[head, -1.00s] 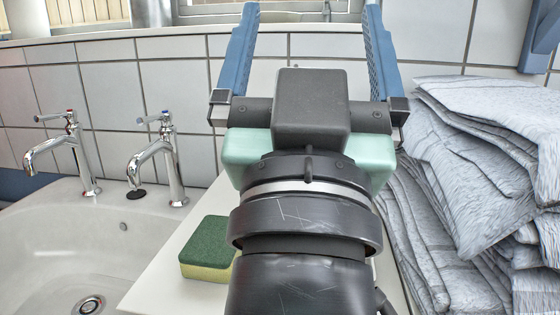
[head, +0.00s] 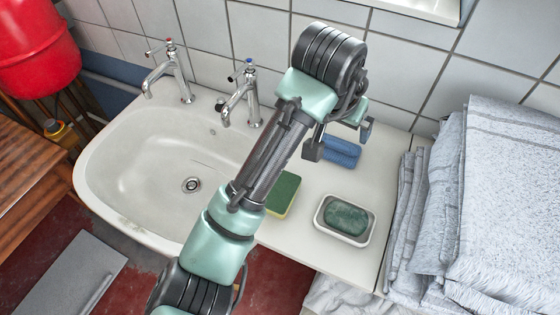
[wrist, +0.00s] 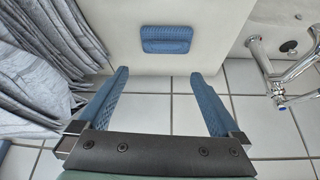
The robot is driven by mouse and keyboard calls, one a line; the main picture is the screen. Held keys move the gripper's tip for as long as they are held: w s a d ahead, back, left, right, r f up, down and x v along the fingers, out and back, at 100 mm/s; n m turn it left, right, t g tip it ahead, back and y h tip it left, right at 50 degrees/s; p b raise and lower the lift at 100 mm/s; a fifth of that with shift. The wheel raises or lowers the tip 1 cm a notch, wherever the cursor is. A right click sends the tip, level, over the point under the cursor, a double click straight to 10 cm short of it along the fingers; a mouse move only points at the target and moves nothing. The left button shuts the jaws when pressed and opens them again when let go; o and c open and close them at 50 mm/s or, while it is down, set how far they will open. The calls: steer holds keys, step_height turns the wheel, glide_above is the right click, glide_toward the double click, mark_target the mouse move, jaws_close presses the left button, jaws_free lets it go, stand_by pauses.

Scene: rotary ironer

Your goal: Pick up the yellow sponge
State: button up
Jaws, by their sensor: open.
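The yellow sponge (head: 283,196) has a green scouring top and lies flat on the white counter, right of the basin. My arm partly covers its left side in the head view, and it does not show in the wrist view. My gripper (wrist: 159,74) is open and empty, pointing down above the back of the counter. In the head view my gripper (head: 340,141) is beyond the yellow sponge, towards the tiled wall. A blue sponge-like block (wrist: 166,39) lies on the counter ahead of the fingertips; it also shows in the head view (head: 341,152).
A soap dish (head: 319,222) with a green bar (head: 347,217) stands right of the yellow sponge. Folded grey cloths (head: 510,190) are stacked at the right. A basin (head: 120,195) with two taps (head: 248,97) is at the left. Counter between sponge and dish is clear.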

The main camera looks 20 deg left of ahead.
steer(key=s+a+n+g+y+p, duration=0.1)
steer(key=s+a+g+p, duration=0.5)
steer(key=s+a, duration=0.25)
steer(key=f, duration=0.2)
steer(key=f+b, duration=0.1)
steer(key=f, duration=0.3)
steer(key=shift+s+d+f+b, duration=0.2)
steer(key=shift+s+d+b, duration=0.05)
steer(key=shift+d+b, duration=0.05)
steer(key=shift+s+f+p, duration=0.15)
steer(key=shift+f+p, duration=0.25)
steer(key=shift+f, duration=2.75)
steer(key=c, duration=1.3)
step_height(320, 180, up, 10)
steer(key=shift+r, duration=0.1)
